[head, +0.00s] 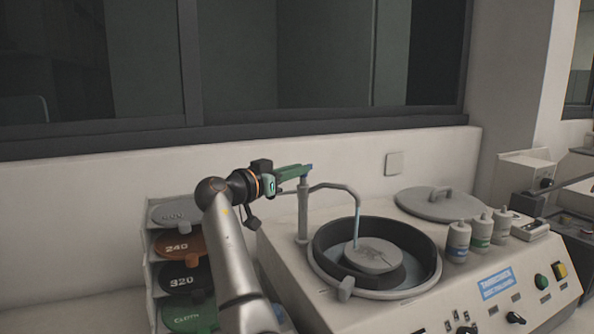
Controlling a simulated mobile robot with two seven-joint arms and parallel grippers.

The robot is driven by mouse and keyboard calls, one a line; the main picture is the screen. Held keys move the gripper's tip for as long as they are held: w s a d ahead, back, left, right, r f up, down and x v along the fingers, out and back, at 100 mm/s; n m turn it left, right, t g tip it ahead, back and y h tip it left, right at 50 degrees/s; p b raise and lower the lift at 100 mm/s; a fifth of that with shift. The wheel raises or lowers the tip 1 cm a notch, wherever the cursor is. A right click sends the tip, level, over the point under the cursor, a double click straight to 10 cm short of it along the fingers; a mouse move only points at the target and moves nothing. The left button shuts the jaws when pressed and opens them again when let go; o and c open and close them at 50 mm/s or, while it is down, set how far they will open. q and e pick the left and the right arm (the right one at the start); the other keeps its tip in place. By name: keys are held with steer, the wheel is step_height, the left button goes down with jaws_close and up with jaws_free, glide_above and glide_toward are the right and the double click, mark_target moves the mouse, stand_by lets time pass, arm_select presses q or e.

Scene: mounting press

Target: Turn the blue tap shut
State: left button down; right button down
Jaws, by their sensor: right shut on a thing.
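The blue tap (309,167) is a small blue piece at the top of a grey post on the grinding machine, mostly hidden by my gripper. My right gripper (304,169) is shut on it, its green fingers coming from the left. A thin curved spout (338,186) runs from the post over the round bowl. A pale blue stream (357,228) falls from the spout's end towards the grey disc (374,255) in the bowl. My left gripper is not in view.
The bowl's dark wall (418,245) is right of the post. A grey lid (438,204) and several white bottles (458,242) stand farther right. A rack of labelled discs (178,245) is left of the machine, behind my right arm. Wall and window lie behind.

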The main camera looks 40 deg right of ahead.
steer(key=shift+w+m+g+p, duration=0.15)
steer(key=shift+m+g+p, duration=0.35)
steer(key=shift+m+g, duration=0.5)
steer(key=shift+f+g, duration=0.15)
steer(key=shift+g, duration=0.25)
steer(key=c, duration=0.9)
jaws_free()
steer(key=shift+w, duration=0.1)
steer(key=a+b, duration=0.1)
steer(key=a, duration=1.1)
steer(key=shift+w+a+b, duration=0.2)
steer(key=shift+w+b, duration=0.1)
steer(key=shift+w, duration=0.05)
